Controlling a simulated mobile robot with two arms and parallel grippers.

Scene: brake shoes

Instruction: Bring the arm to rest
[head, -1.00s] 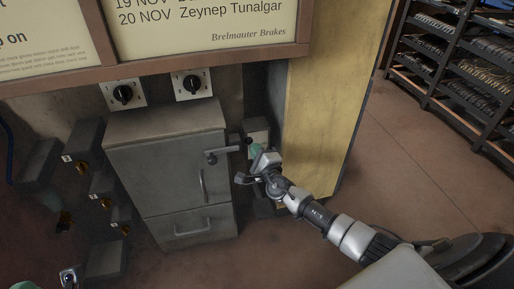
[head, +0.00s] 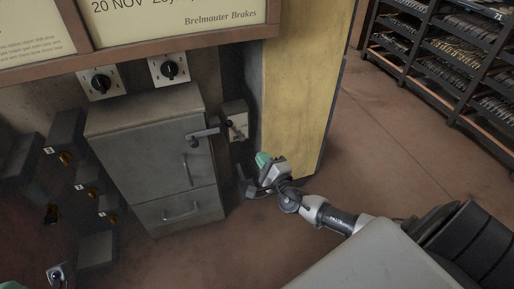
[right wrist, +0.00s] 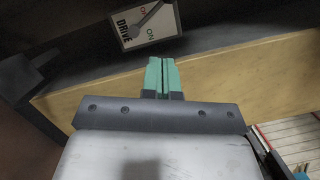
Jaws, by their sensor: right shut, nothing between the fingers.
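My right gripper (head: 262,160) is shut and empty, its green fingertips together. In the head view it hangs in front of the base of the yellow panel, below and to the right of the drive switch box (head: 236,120). In the right wrist view the shut green fingers (right wrist: 162,76) point toward the switch plate (right wrist: 150,24), marked DRIVE and ON, with a grey lever; a gap shows between them. My right arm (head: 330,217) reaches in from the lower right.
A grey cabinet (head: 155,160) with a protruding handle stands left of my gripper. A yellow panel (head: 300,90) rises behind it. Two dark knobs sit above the cabinet, and several small switch boxes are at left. Shelves (head: 450,60) stand far right; the brown floor between is clear.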

